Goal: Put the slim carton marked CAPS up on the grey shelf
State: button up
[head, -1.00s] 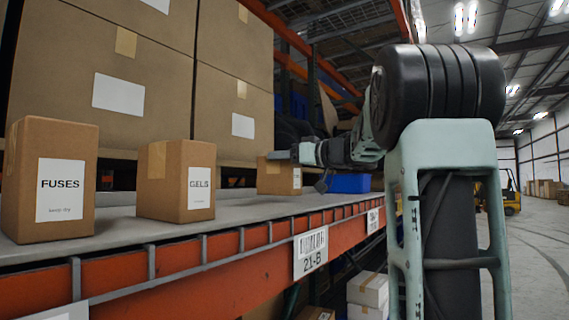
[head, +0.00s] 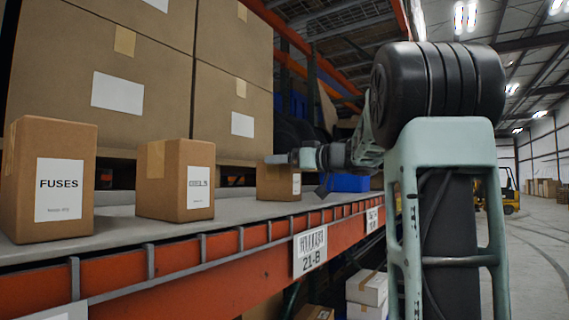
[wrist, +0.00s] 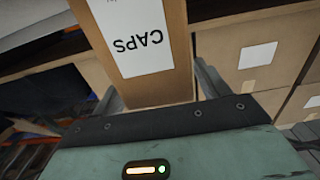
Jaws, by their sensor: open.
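The slim brown carton marked CAPS (wrist: 150,50) fills the upper middle of the wrist view, its white label upside down there. In the head view a brown carton (head: 274,184) at the far end of the row, its label too small to read, appears to stand upright on the grey shelf (head: 115,228). My gripper (head: 280,159) is at the top of that carton. In the wrist view my gripper (wrist: 157,92) is open, with the carton between its fingers. Whether a finger still touches it I cannot tell.
Large boxes (head: 120,95) are stacked behind. A blue bin (head: 348,183) is beyond the gripper. An orange beam (head: 200,270) runs along the shelf's front.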

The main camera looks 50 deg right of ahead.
jog(key=s+b, duration=0.3)
jog(key=s, duration=0.8)
jog(key=shift+s+d+b, duration=0.3)
jog(key=shift+s+d, duration=0.1)
jog(key=shift+d, duration=0.05)
